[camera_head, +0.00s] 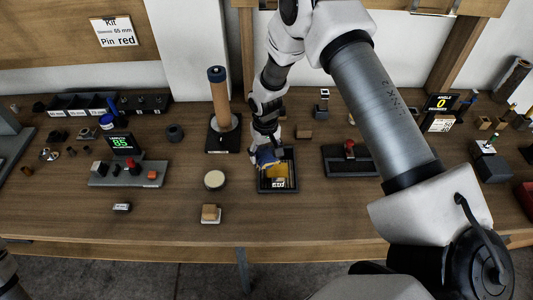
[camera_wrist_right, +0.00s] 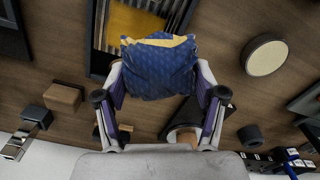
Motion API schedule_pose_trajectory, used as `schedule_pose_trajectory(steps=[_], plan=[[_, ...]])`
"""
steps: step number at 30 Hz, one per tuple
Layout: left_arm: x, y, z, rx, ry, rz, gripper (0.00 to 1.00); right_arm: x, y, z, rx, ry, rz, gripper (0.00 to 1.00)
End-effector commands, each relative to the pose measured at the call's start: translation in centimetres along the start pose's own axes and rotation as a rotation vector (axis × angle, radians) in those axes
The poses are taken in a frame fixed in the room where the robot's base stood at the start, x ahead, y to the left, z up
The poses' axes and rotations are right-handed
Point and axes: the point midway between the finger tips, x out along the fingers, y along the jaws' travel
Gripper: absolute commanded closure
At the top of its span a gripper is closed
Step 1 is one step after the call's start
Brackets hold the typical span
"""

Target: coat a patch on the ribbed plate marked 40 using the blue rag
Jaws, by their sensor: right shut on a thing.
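The blue rag (camera_head: 266,158) has a yellow edge and is held in my right gripper (camera_head: 266,152). In the right wrist view the rag (camera_wrist_right: 158,70) hangs between the two fingers of my right gripper (camera_wrist_right: 160,82), which are shut on it. The ribbed plate lies in a dark frame (camera_head: 293,170) with a label reading 40 at its front edge. The ribbed plate (camera_wrist_right: 137,20) shows yellow on part of its surface and grey on the rest. The rag is over the plate and hides part of it; I cannot tell whether they touch. My left gripper is out of view.
A round pale disc (camera_head: 214,180) lies left of the plate, and a wooden block on a white base (camera_head: 210,213) is in front. A tall wooden post (camera_head: 219,98) stands behind left. A dark fixture with a red knob (camera_head: 349,158) is to the right.

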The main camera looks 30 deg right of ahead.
Motion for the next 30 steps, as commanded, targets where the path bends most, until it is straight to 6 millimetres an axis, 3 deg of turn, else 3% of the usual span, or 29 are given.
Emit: schedule_pose_trajectory(steps=[9, 30], plan=[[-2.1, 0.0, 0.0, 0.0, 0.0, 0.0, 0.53, -2.7, -0.3, 0.0, -0.003, -0.001, 0.001, 0.58], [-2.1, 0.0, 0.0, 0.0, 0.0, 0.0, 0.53, -2.8, -0.4, -0.1, -0.031, 0.0, 0.0, 0.58]])
